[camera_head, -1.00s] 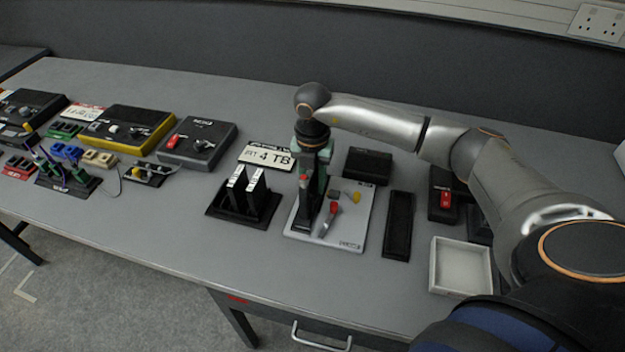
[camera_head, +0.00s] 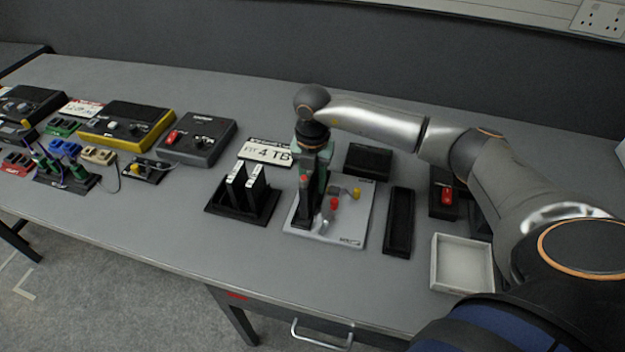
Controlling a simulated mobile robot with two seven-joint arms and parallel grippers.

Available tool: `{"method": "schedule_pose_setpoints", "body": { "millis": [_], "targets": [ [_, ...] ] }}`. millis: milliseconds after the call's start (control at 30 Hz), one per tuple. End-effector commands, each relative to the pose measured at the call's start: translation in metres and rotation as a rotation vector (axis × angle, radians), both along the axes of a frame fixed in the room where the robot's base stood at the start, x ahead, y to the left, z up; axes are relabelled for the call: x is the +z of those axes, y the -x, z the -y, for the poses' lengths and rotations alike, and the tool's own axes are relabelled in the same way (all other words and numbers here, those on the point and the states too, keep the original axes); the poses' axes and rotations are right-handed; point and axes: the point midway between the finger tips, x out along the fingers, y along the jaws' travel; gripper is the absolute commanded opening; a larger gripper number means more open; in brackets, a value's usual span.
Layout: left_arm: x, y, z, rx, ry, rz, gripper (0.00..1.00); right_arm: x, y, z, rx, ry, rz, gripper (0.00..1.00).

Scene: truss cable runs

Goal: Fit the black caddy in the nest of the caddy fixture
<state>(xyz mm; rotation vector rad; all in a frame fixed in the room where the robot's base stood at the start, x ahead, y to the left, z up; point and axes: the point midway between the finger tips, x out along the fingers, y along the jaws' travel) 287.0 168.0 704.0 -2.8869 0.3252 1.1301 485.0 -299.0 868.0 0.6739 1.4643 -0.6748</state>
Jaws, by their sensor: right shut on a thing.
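The caddy fixture (camera_head: 355,225) is a pale grey plate on the bench, with a red-tipped lever (camera_head: 334,204) and a yellow knob (camera_head: 356,191). My right gripper (camera_head: 309,170) points down over the plate's left part, shut on the black caddy (camera_head: 306,208). The caddy stands upright, its lower end at or just above the plate. The nest is hidden behind the caddy and gripper, so I cannot tell whether the caddy sits in it. My left gripper is not in view.
A black rack (camera_head: 228,201) with two upright white-labelled black pieces stands left of the fixture. A long black tray (camera_head: 398,222) and a white open box (camera_head: 462,264) lie to the right. A black block (camera_head: 368,161) and a "4 TB" card (camera_head: 266,152) lie behind.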

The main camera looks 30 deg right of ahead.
Motion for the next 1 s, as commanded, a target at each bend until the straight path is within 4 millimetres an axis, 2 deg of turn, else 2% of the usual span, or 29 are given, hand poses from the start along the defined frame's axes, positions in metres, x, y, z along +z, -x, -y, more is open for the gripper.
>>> {"method": "schedule_pose_setpoints", "body": {
  "millis": [233,267,533,567,767,900,1000],
  "targets": [
    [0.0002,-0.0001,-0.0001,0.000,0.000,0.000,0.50,0.0009,-0.0005,-0.0002,0.000,-0.001,0.002,0.00],
    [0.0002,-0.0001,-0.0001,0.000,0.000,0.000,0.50,0.0009,-0.0006,-0.0001,0.000,-0.001,0.002,0.39],
    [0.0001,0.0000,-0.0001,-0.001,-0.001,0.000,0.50,0.0006,-0.0004,0.0000,0.000,-0.001,0.001,0.70],
    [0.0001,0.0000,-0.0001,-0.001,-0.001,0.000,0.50,0.0006,-0.0003,0.0000,0.000,-0.001,0.001,0.72],
    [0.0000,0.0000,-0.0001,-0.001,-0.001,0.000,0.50,-0.0007,0.0007,0.0005,-0.001,0.001,-0.003,0.70],
    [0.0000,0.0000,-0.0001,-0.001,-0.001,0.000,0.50,-0.0009,0.0012,0.0009,-0.001,0.002,-0.004,0.86],
    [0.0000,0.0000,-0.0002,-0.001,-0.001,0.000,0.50,-0.0012,0.0017,0.0014,-0.002,0.004,-0.007,0.87]
  ]
}}
